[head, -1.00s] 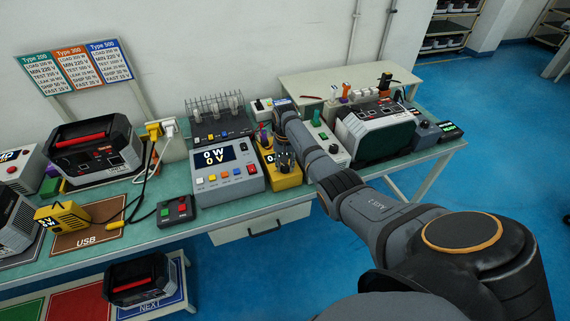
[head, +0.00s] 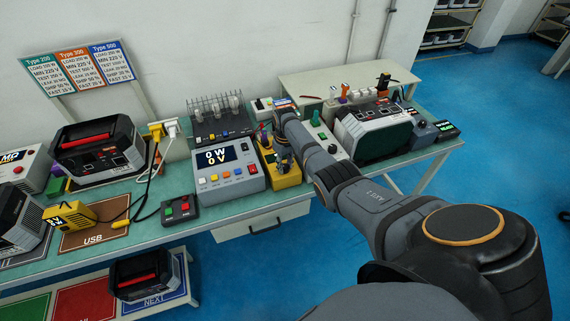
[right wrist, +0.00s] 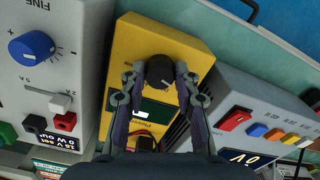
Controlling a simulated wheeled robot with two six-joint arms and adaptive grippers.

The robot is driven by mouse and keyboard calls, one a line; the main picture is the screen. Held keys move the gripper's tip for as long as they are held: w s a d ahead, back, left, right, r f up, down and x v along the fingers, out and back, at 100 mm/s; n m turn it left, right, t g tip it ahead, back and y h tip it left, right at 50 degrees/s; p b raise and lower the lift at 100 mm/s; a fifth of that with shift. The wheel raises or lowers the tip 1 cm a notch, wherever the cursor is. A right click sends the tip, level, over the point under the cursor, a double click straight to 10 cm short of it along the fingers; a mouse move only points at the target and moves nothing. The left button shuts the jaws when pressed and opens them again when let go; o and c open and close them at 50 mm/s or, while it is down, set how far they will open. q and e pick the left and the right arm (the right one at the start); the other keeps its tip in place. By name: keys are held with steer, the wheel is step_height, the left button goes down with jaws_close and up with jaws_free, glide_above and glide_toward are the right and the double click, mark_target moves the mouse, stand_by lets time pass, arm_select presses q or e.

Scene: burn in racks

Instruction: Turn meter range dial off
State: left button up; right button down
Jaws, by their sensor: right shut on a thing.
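The yellow meter (head: 287,178) stands on the bench, right of the grey box with the 0 W and 0 V display. In the right wrist view the meter (right wrist: 131,38) fills the middle, with its black range dial (right wrist: 160,72) near the top. My right gripper (right wrist: 161,78) is shut on the dial, one finger on each side of it. A white mark shows on the dial. The right gripper also shows over the meter in the head view (head: 283,157), where it hides most of the dial. My left gripper is not in view.
The grey load box (head: 229,170) stands close to the left of the meter. In the right wrist view a grey supply with a blue knob (right wrist: 33,47) stands close on the other side. A large grey unit (head: 372,137) stands farther right.

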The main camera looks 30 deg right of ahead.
mark_target(285, 166)
steer(key=shift+r+n, duration=0.1)
steer(key=shift+n, duration=0.3)
steer(key=c, duration=1)
jaws_free()
step_height(285, 166, up, 12)
steer(key=shift+f, duration=0.1)
